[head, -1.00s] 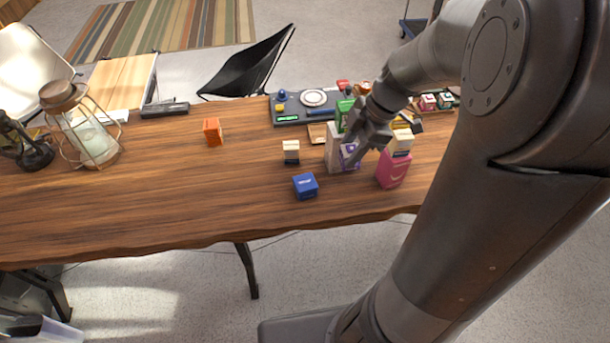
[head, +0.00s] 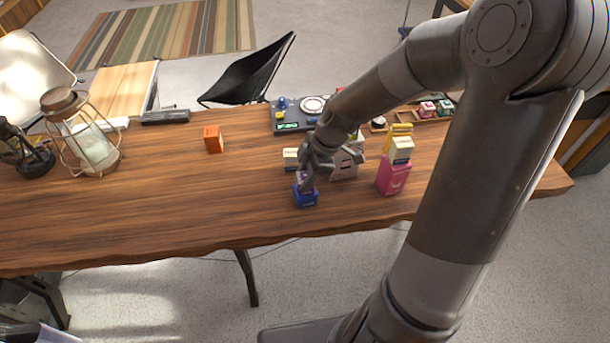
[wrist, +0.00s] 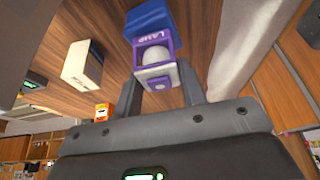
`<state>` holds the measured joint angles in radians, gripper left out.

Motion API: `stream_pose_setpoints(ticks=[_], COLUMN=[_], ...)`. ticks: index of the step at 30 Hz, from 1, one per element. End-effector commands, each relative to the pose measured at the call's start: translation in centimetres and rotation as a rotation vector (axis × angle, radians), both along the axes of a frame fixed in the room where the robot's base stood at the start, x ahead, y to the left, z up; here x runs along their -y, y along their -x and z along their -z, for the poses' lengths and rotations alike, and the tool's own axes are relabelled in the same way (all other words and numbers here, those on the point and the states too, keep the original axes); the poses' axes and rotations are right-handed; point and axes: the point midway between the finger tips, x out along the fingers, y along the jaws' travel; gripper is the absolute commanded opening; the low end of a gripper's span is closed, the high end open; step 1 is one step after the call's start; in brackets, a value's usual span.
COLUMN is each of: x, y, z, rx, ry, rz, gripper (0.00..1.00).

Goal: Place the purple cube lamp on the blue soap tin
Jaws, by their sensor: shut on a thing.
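The purple cube lamp (wrist: 156,54) is between the two fingers of my gripper (wrist: 160,82) in the wrist view, with its "LAMP" lettering and a pale round bulb showing. My gripper is shut on it. The blue soap tin (wrist: 149,18) lies just beyond the lamp there. In the head view my gripper (head: 304,172) is directly over the blue soap tin (head: 306,198), near the table's front edge. The lamp is mostly hidden by the fingers in that view. The lamp looks close above the tin or touching it; I cannot tell which.
A cream-and-black box (head: 290,158) stands just behind my gripper. A pink box (head: 393,178) with a cream box (head: 401,150) on top is to the right. An orange box (head: 213,139) and a lantern (head: 92,145) are left. The front left tabletop (head: 150,210) is clear.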

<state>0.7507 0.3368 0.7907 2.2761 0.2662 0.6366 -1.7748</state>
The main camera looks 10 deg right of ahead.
Motion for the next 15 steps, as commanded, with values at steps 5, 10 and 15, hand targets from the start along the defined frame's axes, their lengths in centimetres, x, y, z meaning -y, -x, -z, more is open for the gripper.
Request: stream_pose_setpoints(ticks=[5, 10, 15], x=[-0.01, -0.01, 0.0], y=[-0.01, 0.0, 0.0], z=[0.26, 0.33, 0.52], rx=[0.001, 0.0, 0.001], ry=[0.001, 0.0, 0.001], rz=[-0.001, -0.001, -0.001], gripper=[0.14, 0.14, 0.45])
